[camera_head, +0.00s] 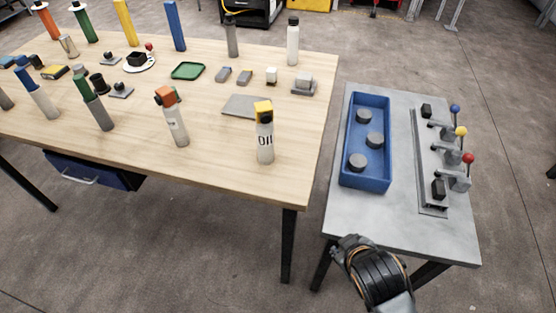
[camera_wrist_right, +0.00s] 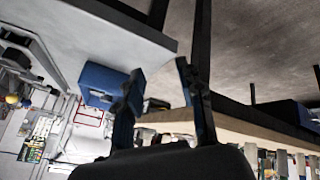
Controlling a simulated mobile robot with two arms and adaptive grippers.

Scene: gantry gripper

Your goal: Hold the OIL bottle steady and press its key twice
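The OIL bottle (camera_head: 265,143) stands upright near the front right corner of the wooden table in the head view. It has a pale body with dark OIL lettering, a dark neck and a yellow top (camera_head: 263,108). I cannot make out a separate key on it. My right gripper (camera_wrist_right: 158,82) is open in the right wrist view, with its two dark fingers apart and nothing between them. In the head view my right gripper (camera_head: 352,246) is at the front edge of the grey table, well apart from the bottle. My left gripper is not in view.
An orange-topped bottle (camera_head: 173,122) stands left of the OIL bottle. A flat grey plate (camera_head: 240,106) lies just behind it. The grey side table (camera_head: 400,225) holds a blue tray (camera_head: 377,181) with dark round pieces and a lever panel (camera_head: 431,190). A floor gap separates the tables.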

